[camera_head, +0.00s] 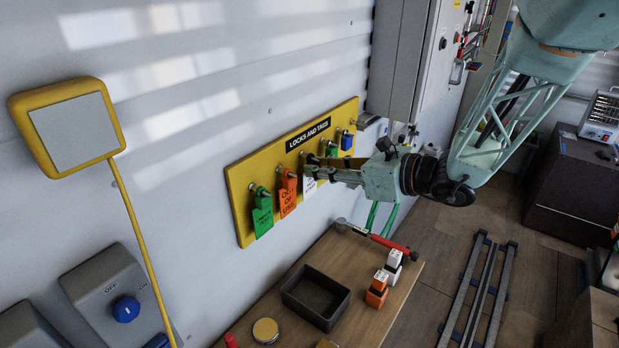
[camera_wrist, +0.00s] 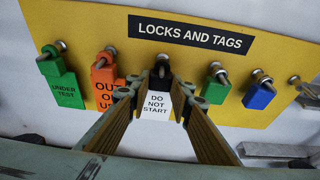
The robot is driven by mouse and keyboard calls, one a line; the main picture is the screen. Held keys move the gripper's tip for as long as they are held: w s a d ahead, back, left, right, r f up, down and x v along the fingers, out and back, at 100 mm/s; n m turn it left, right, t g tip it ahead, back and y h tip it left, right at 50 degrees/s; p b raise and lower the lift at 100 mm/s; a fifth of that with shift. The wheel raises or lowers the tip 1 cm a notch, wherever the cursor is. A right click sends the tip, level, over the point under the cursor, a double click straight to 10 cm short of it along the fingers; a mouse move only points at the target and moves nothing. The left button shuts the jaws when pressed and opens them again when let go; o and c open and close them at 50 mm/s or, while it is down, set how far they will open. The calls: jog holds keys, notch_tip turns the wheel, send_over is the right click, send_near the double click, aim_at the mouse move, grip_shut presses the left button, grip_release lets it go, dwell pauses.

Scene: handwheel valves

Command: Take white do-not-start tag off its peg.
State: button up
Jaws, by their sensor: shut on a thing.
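The white do-not-start tag (camera_wrist: 156,104) hangs upright at the middle peg (camera_wrist: 162,58) of the yellow locks-and-tags board (camera_wrist: 230,108). It also shows in the head view (camera_head: 309,186), partly covered by my gripper (camera_head: 314,166). In the wrist view the fingers of my gripper (camera_wrist: 160,84) stand on both sides of the tag and are shut on its dark upper part. The tag's top is still at the peg; whether its hole is around the peg is hard to see.
An orange out-of-use tag (camera_head: 287,194) and a green under-test tag (camera_head: 262,214) hang to the left. A green padlock (camera_wrist: 216,86) and a blue padlock (camera_wrist: 259,95) hang to the right. A table with a black tray (camera_head: 328,316) stands below. A grey cabinet (camera_head: 405,60) stands right of the board.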

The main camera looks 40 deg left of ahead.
jog(key=shift+d, duration=0.2)
dwell(0.3)
jog(key=d+b, duration=0.2)
jog(key=d, duration=0.8)
jog(key=shift+w, duration=0.35)
dwell(1.1)
jog(key=shift+d, duration=0.1)
